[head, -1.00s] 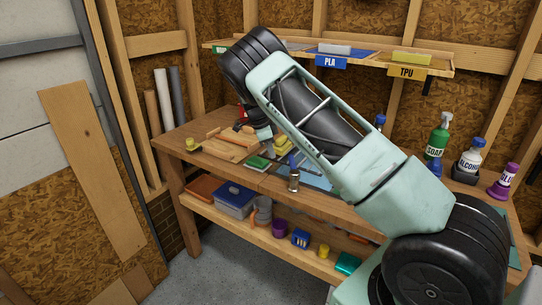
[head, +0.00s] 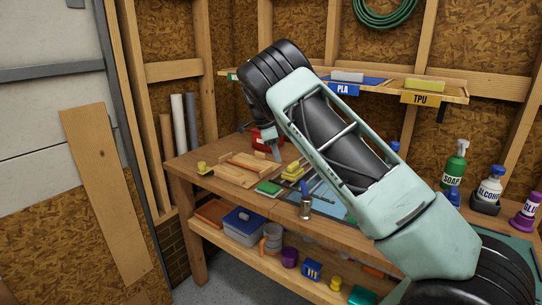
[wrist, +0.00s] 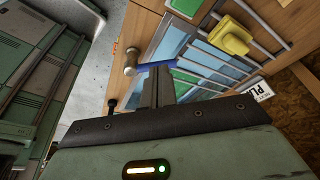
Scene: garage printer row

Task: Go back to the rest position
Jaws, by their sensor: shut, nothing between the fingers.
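My gripper (head: 276,155) shows in the head view, hanging from the far end of my pale green arm above the back of the wooden workbench (head: 350,232). In the wrist view, the fingers of my gripper (wrist: 157,72) are closed together with nothing between them. The fingers appear over the bench, close in the picture to a blue item (wrist: 158,65) and a yellow block (wrist: 229,36). I cannot tell the exact height above the bench. My forearm hides part of the bench top and the wall shelf.
Soap (head: 455,163) and alcohol (head: 489,188) bottles stand at the right. A wall shelf (head: 440,87) runs behind my arm. Floor is clear at the bench's left front.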

